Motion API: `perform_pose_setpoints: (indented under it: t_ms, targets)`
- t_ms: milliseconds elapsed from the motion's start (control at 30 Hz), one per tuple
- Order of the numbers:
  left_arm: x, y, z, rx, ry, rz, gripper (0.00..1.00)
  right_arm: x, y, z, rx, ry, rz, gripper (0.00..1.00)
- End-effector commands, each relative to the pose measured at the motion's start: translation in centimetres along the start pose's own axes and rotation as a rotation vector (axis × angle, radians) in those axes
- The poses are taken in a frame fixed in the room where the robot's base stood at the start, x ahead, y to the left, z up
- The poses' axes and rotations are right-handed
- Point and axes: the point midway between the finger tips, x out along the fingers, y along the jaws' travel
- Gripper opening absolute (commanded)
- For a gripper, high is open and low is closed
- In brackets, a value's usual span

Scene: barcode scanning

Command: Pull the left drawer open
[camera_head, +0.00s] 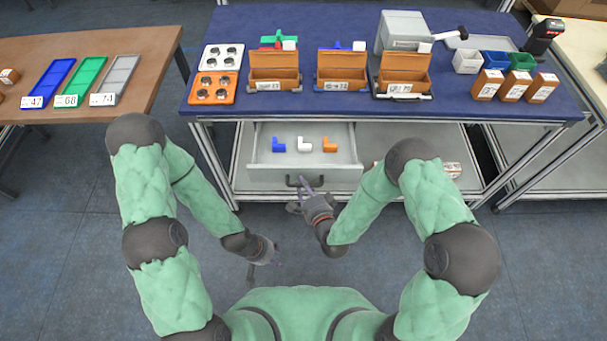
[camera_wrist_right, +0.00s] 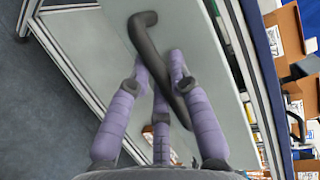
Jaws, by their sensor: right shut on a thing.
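The grey drawer (camera_head: 262,176) under the blue-topped table is pulled out. A blue, a white and an orange elbow piece lie in it. Its dark bar handle (camera_head: 292,181) is at the middle of the drawer front. My right gripper (camera_head: 307,189) is at the handle, shut on it. In the right wrist view the handle (camera_wrist_right: 145,30) runs between the fingers of the right gripper (camera_wrist_right: 160,78), with both its ends showing. My left gripper (camera_head: 265,262) hangs low over the floor, apart from the drawer, its fingers spread and empty.
The blue tabletop (camera_head: 225,110) above holds orange bins (camera_head: 342,72), a white tray and an orange tray with round parts, small boxes and a scanner (camera_head: 543,35). A brown table (camera_head: 140,75) with coloured trays stands at left. The floor before the drawer is clear.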

Motion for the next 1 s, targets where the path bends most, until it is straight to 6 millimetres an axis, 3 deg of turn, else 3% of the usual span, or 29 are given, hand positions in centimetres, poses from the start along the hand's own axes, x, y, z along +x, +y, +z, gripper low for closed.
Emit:
perform_pose_setpoints:
  t_ms: [467,500,533,1000]
  targets:
    - [-0.1,0.0,0.0,0.000,0.000,0.000,0.40,-0.7,0.2,0.2,0.001,0.002,0.001,0.00]
    - [-0.1,0.0,0.0,0.000,0.000,0.000,0.40,-0.7,0.2,0.2,0.001,0.002,0.001,0.23]
    - [-0.1,0.0,0.0,0.000,0.000,0.000,0.40,-0.7,0.2,0.2,0.001,0.002,0.001,0.32]
    - [-0.1,0.0,0.0,0.000,0.000,0.000,0.40,-1.5,0.2,0.2,0.001,0.001,0.002,0.32]
